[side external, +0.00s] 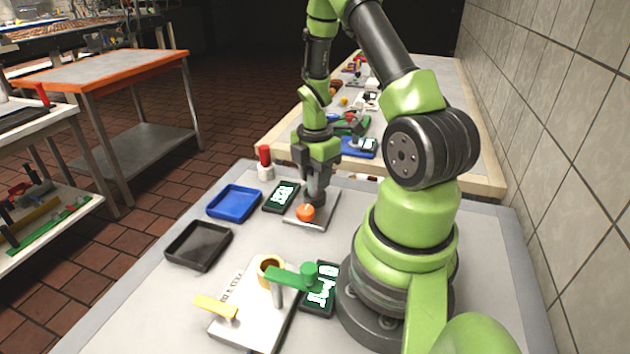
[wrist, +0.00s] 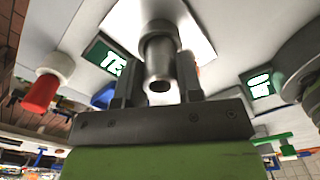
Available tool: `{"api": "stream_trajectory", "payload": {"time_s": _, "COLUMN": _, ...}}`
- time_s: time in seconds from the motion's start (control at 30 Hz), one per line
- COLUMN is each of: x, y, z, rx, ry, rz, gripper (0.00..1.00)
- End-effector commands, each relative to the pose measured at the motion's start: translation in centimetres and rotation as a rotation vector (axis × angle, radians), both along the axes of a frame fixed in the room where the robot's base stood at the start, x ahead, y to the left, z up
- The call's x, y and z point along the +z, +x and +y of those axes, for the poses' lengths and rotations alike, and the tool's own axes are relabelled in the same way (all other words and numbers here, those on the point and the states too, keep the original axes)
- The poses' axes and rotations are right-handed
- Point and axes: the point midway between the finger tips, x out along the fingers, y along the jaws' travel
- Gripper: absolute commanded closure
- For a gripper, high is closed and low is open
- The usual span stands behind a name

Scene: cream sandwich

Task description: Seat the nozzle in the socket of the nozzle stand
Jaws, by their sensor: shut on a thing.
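My gripper (side external: 317,186) points down over the square metal plate of the nozzle stand (side external: 325,216) in the side external view. In the wrist view, my gripper (wrist: 158,88) is shut on a grey cylindrical nozzle (wrist: 160,62), with one finger on each side. The nozzle's open end faces the camera. Its far end lines up with a dark round part (wrist: 157,29) at the stand's plate (wrist: 196,32), which looks like the socket. I cannot tell how deep the nozzle sits, as the fingers hide the join in the side view.
An orange ball (side external: 305,212) is at the plate's near side. A small display (side external: 281,196), blue tray (side external: 234,202) and black tray (side external: 198,246) lie to the left. A red-capped white bottle (side external: 265,162) stands behind. A white machine with levers (side external: 245,322) is in front.

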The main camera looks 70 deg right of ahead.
Motion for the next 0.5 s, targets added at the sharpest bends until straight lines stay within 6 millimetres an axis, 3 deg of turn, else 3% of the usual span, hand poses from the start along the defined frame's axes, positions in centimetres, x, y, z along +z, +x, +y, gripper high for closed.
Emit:
{"api": "stream_trajectory", "payload": {"time_s": 0.13, "x": -1.4, "y": 0.0, "z": 0.0, "rx": 0.001, "ry": 0.0, "rz": 0.0, "gripper": 0.92}}
{"api": "stream_trajectory", "payload": {"time_s": 0.5, "x": -1.7, "y": 0.0, "z": 0.0, "rx": 0.002, "ry": 0.0, "rz": -0.001, "gripper": 0.92}}
